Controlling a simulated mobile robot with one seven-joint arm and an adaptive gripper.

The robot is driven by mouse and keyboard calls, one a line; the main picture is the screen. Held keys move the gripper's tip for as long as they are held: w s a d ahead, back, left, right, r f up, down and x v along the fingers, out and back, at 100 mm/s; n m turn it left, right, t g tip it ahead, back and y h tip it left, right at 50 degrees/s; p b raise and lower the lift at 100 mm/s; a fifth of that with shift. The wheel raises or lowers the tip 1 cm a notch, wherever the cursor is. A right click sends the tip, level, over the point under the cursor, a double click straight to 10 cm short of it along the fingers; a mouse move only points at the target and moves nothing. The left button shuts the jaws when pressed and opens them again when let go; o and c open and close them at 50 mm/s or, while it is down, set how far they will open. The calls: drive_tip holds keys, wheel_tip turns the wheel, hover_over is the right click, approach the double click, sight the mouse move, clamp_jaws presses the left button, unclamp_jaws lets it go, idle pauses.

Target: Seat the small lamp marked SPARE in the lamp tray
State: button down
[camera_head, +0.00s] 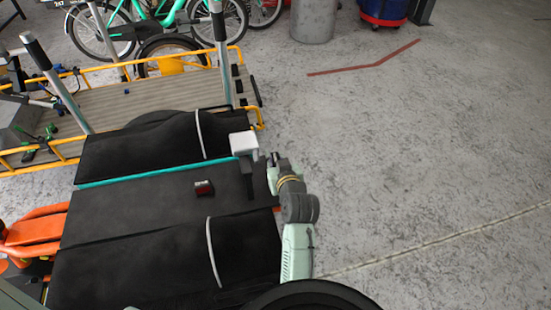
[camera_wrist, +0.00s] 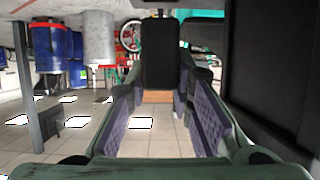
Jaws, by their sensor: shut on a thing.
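My gripper (camera_head: 264,168) is at the right edge of a black-covered load bed and shows from behind in the wrist view (camera_wrist: 160,85). Its purple-padded fingers are shut on a dark block (camera_wrist: 160,52), which stands upright between the tips. In the head view a white-topped piece with a black lower part (camera_head: 248,178) is at the gripper's tips; it appears to be the held thing. A small dark box with a red face (camera_head: 204,188) lies apart on the black surface, left of the gripper. I cannot read SPARE anywhere, nor make out the lamp tray for certain.
Black padded bags (camera_head: 150,150) with pale straps flank the black surface. A yellow-railed cargo deck (camera_head: 120,100) with grey posts lies behind. An orange part (camera_head: 35,232) is at left. Open concrete floor (camera_head: 420,150) is to the right.

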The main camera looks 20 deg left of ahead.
drive_tip(key=shift+f+b, duration=1.3)
drive_tip(key=shift+f, duration=0.55)
drive_tip(key=c, duration=1.3)
unclamp_jaws()
drive_tip(key=shift+c, duration=0.2)
wheel_tip(320, 180, up, 10)
drive_tip(key=shift+r, duration=0.1)
